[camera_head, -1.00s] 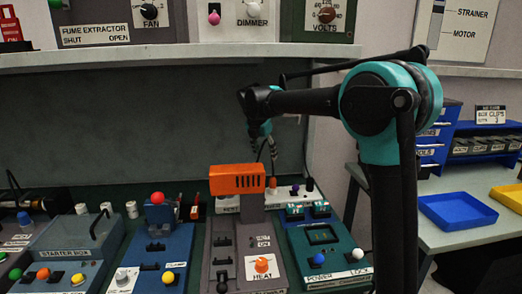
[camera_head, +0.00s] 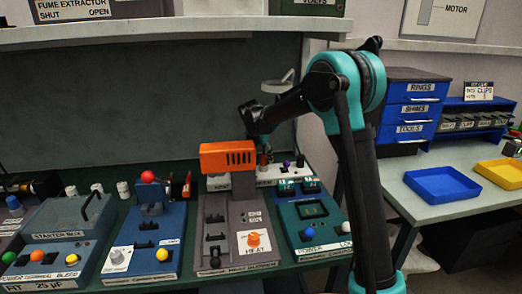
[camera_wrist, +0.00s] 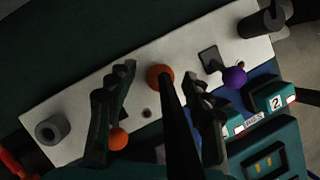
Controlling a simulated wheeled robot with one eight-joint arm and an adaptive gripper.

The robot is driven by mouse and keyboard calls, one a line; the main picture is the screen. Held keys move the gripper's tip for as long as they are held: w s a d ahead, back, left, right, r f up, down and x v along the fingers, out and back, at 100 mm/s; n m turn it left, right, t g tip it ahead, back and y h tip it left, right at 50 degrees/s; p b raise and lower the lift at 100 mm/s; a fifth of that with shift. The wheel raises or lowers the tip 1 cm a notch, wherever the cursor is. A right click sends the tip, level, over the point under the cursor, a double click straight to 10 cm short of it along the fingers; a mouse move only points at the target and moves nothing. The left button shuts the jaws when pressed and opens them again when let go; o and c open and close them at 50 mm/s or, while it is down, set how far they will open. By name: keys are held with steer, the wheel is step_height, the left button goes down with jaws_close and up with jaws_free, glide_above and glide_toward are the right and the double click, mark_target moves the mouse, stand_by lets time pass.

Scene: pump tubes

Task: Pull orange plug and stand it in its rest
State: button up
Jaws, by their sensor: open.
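The orange plug (camera_wrist: 160,77) has a round orange top and stands on a long white panel (camera_wrist: 85,98) in the wrist view. In the head view the orange plug (camera_head: 264,160) is small, at the left part of the white panel. My gripper (camera_wrist: 159,75) is open, with one dark finger on each side of the plug; contact is not clear. A dark rod-like shape runs from the plug toward the camera between the fingers. In the head view my gripper (camera_head: 262,143) is above the panel, its fingers hard to make out. I cannot tell which part is the rest.
A purple knob (camera_wrist: 234,77) is close to the right finger. An orange ball (camera_wrist: 118,139) is beside the left finger. A grey ring (camera_wrist: 50,130) and a black cylinder (camera_wrist: 262,22) sit at the panel's ends. An orange-topped heater unit (camera_head: 228,157) stands in front.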

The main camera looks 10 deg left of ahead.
mark_target(264, 154)
steer(key=shift+w+d+f, duration=0.1)
steer(key=shift+w+f, duration=0.15)
steer(key=shift+f, duration=0.4)
steer(key=shift+c, duration=0.2)
jaws_close()
steer(key=c, duration=0.8)
jaws_free()
jaws_close()
steer(key=shift+r, duration=0.75)
steer(key=shift+r, duration=2)
